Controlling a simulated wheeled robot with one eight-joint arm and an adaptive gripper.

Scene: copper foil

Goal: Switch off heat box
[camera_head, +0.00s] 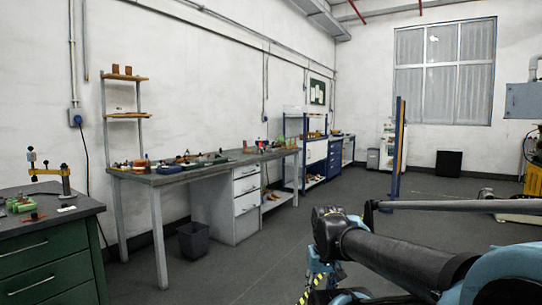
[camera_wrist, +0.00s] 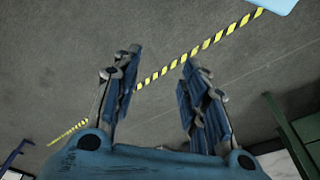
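My gripper (camera_wrist: 161,60) shows in the wrist view with its two blue-padded fingers spread apart. No object is clearly recognisable as the heat box in either view. A grey box (camera_head: 521,101) hangs on the wall at the far right of the head view; I cannot tell what it is. In the head view my dark arm reaches across the lower right, and the gripper fingers are not clear there.
A long workbench (camera_head: 165,178) with tools and grey drawers stands along the left wall. A green cabinet (camera_head: 52,260) is at the near left. A dark bin (camera_head: 193,241) stands under the bench. A blue post (camera_head: 397,150) rises mid-right. The middle floor (camera_head: 265,255) is clear.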

